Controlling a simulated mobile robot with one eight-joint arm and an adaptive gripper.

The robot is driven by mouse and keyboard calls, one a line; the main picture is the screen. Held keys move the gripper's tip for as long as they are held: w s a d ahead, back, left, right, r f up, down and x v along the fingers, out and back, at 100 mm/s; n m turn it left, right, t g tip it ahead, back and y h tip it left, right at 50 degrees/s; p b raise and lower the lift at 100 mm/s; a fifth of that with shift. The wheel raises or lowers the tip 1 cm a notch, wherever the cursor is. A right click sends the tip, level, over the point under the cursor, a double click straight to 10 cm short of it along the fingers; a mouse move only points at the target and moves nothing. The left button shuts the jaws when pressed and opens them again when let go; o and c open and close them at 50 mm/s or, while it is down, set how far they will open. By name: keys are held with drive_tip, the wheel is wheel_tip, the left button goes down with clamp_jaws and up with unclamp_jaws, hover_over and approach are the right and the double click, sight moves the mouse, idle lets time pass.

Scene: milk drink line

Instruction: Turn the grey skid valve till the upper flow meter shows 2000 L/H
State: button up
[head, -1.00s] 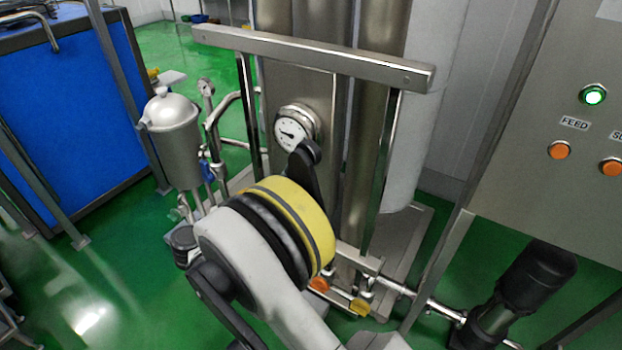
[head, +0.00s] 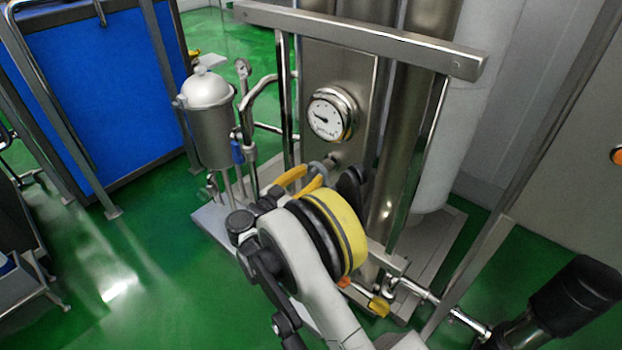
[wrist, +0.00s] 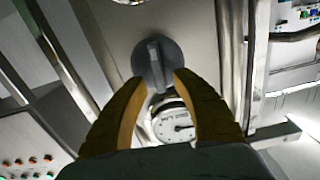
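The grey skid valve (wrist: 153,66) is a round knob with a raised bar across it, on the steel panel in the wrist view. My gripper (wrist: 158,80) is open, with its two yellow-brown fingers apart and their tips near the knob's edge. I cannot tell whether they touch it. Between the fingers shows the upper flow meter (wrist: 172,124), a white round dial; its numbers are too small to read. In the head view, this meter (head: 332,113) has its needle pointing left, and my gripper fingers (head: 313,174) are just below it. My arm hides the panel lower down.
A steel rail (head: 360,38) crosses above the meter, with upright posts beside the panel. A steel canister (head: 210,118) with piping stands to the left. A dark pump motor (head: 575,300) lies at lower right.

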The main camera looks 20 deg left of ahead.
drive_tip(key=shift+w+d, duration=0.1)
drive_tip(key=shift+w, duration=0.15)
clamp_jaws()
